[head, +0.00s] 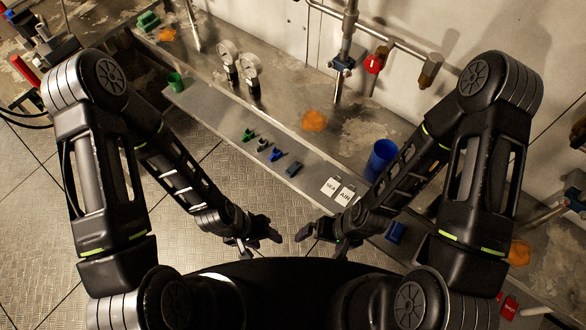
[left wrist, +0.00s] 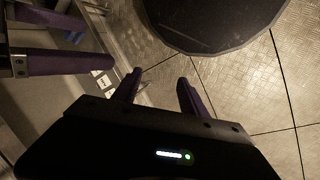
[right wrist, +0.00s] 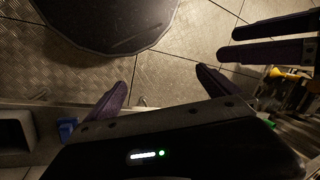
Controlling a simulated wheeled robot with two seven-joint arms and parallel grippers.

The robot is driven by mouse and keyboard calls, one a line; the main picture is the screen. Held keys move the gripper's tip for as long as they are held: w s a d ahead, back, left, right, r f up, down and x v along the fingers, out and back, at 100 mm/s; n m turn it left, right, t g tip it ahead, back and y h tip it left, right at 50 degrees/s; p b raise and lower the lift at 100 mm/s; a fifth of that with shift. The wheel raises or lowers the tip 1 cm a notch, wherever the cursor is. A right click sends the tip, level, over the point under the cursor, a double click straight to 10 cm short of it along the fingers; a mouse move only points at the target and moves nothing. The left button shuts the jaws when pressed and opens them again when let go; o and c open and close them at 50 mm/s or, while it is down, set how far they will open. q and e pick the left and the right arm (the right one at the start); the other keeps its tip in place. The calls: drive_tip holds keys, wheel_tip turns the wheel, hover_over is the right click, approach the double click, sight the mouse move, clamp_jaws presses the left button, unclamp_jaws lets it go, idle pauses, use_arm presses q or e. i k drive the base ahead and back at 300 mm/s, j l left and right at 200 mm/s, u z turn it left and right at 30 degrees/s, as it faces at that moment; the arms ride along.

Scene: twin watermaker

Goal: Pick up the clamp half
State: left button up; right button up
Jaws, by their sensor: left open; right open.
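I cannot tell for sure which small part is the clamp half. In the head view, a row on the narrow metal ledge holds a green piece (head: 248,135), a pale piece (head: 262,144), a blue piece (head: 275,155) and a dark blue-grey block (head: 293,169). A separate blue block (head: 396,231) lies further right, beside my right forearm. My left gripper (head: 262,244) and right gripper (head: 320,243) are open and empty, close together in front of the ledge. The left wrist view shows empty left jaws (left wrist: 160,82); the right wrist view shows empty right jaws (right wrist: 162,78).
Gauges (head: 240,66), pipes and a red-handled valve (head: 373,64) stand behind. Open tiled floor (head: 170,230) lies in front.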

sight(293, 168)
drive_tip(key=z, duration=1.9)
drive_tip(key=k+j, duration=0.55)
drive_tip(key=j, duration=0.1)
